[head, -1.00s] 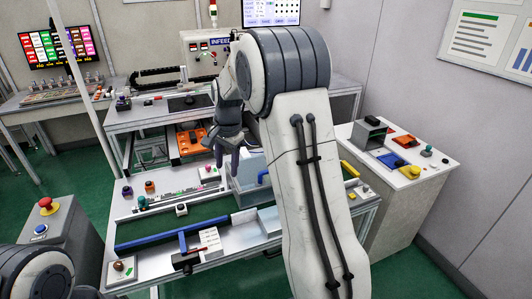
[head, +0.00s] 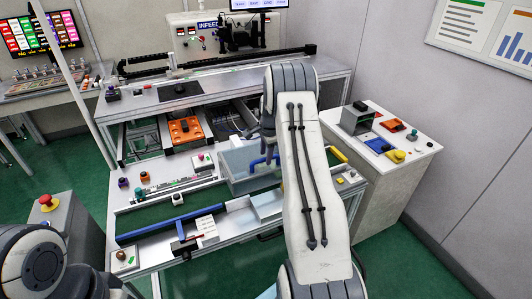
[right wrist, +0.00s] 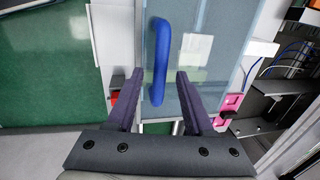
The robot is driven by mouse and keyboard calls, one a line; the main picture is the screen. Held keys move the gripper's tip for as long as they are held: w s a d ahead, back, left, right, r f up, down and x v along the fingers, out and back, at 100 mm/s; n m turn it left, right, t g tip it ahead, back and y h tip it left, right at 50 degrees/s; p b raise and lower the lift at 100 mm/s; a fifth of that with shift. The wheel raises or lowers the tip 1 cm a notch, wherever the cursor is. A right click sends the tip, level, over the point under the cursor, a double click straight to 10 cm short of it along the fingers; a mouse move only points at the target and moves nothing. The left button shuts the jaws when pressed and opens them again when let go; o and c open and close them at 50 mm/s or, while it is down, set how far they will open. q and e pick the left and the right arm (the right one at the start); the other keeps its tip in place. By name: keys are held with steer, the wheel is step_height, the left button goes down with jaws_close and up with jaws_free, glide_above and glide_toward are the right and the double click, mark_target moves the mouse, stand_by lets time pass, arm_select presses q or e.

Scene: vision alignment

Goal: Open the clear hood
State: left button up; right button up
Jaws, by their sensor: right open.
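The clear hood (head: 236,160) is a pale see-through box on the front workbench, seen in the head view left of my right forearm. It looks closed. Its blue handle (head: 264,161) shows beside my right gripper (head: 268,148). In the right wrist view the hood (right wrist: 205,70) fills the upper middle, and the blue bar handle (right wrist: 160,60) lies lengthwise between the two purple fingers of my open, empty right gripper (right wrist: 160,82). I cannot tell whether the fingers touch it. My forearm hides part of the hood. Only part of my left arm shows at lower left, without its gripper.
A yellow bar (head: 337,155) is right of my forearm. A side cabinet (head: 415,150) with small coloured parts stands at right, and a pedestal with a red button (head: 46,200) at left.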

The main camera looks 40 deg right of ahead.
steer(key=shift+w+f, duration=0.1)
steer(key=shift+f, duration=0.35)
jaws_close()
stand_by(1.1)
